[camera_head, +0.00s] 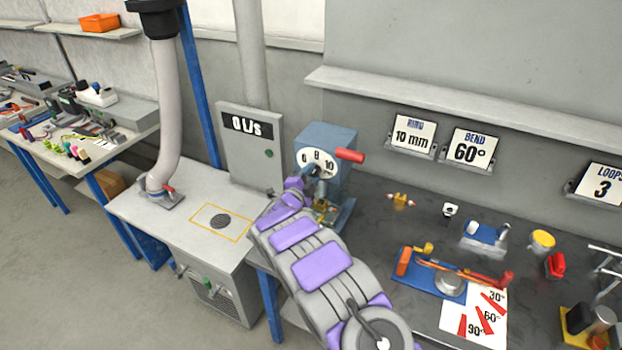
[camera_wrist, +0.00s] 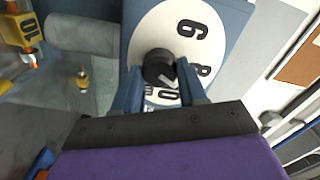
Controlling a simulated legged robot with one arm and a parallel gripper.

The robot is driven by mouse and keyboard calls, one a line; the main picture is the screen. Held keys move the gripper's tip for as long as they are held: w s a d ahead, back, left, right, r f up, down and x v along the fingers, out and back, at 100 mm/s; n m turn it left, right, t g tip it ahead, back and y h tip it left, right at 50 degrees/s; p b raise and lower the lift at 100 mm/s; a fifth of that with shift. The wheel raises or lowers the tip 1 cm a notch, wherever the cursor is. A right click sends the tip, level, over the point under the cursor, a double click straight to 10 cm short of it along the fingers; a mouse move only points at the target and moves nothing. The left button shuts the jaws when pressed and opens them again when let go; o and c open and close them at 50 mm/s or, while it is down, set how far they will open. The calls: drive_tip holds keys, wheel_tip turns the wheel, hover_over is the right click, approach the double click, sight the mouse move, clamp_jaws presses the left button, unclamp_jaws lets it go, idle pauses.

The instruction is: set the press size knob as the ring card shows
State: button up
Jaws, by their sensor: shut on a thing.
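The blue ring press (camera_head: 325,145) stands on the dark bench, with a red handle at its right. Its white dial (camera_head: 318,163) reads 6, 8 and 10. The ring card (camera_head: 413,135) reads 10 mm. My gripper (camera_head: 311,180) reaches the dial from the front and partly hides it. In the wrist view its two blue fingers (camera_wrist: 160,88) are shut on the black size knob (camera_wrist: 158,65) in the dial's centre. The knob's white mark faces the lower right in that view, near the 10 and the 8; which one exactly is hard to tell.
A bend card (camera_head: 473,148) reads 60° and a loops card (camera_head: 601,185) reads 3. A grey box (camera_head: 250,150) showing 0 L/s stands left of the press. A blue bending jig (camera_head: 435,283) and small parts lie on the bench to the right.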

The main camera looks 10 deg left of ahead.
drive_tip(key=m+b, duration=0.2)
drive_tip(key=f+m+b, duration=0.1)
drive_tip(key=m+b, duration=0.1)
drive_tip(key=shift+m, duration=0.3)
drive_tip(key=shift+m+b, duration=0.8)
drive_tip(key=shift+b, duration=0.15)
drive_tip(key=o, duration=0.8)
drive_tip(key=shift+o, duration=1.3)
drive_tip(key=shift+r, duration=0.25)
drive_tip(key=p+v, duration=0.2)
drive_tip(key=v, duration=1.5)
drive_tip(key=shift+s, duration=0.15)
drive_tip(key=shift+a, duration=0.15)
